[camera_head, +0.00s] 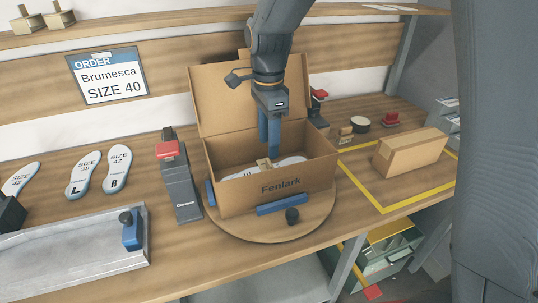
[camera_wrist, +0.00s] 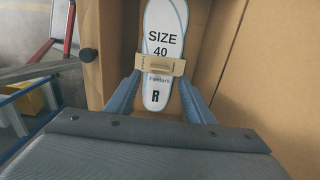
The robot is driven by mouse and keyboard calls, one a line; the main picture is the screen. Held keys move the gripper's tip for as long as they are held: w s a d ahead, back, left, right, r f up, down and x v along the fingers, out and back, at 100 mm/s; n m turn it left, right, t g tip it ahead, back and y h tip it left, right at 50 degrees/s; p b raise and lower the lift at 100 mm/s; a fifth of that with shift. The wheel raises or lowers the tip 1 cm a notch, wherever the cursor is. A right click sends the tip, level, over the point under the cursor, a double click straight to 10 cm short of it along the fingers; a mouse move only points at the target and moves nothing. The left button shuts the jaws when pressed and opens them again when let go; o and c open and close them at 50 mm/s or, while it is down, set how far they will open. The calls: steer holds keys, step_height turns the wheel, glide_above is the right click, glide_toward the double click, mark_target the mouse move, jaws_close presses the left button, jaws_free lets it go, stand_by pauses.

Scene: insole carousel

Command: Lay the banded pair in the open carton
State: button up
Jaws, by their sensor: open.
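The open carton (camera_head: 233,199), marked Fenlark, stands on a round wooden turntable (camera_head: 262,229) with its lid raised at the back. The banded pair (camera_head: 245,172) lies inside on the carton floor, partly hidden by the front wall. In the wrist view the pair (camera_wrist: 162,35) shows a white insole marked SIZE 40 and R, with a tan band (camera_wrist: 160,66) around it. My gripper (camera_head: 270,150) reaches down into the carton above the pair. In the wrist view its blue fingers (camera_wrist: 160,100) are spread apart, one on each side of the pair's lower end.
Loose insoles (camera_head: 84,174) lie at the left near a metal tray (camera_head: 75,260). A grey stapler-like tool with a red top (camera_head: 178,182) stands close left of the carton. A closed box (camera_head: 410,151) sits in a yellow-taped area at the right. An order card (camera_head: 107,76) reads Brumesca SIZE 40.

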step_height(320, 180, up, 6)
steer(key=shift+r+b, duration=0.15)
steer(key=shift+b, duration=0.3)
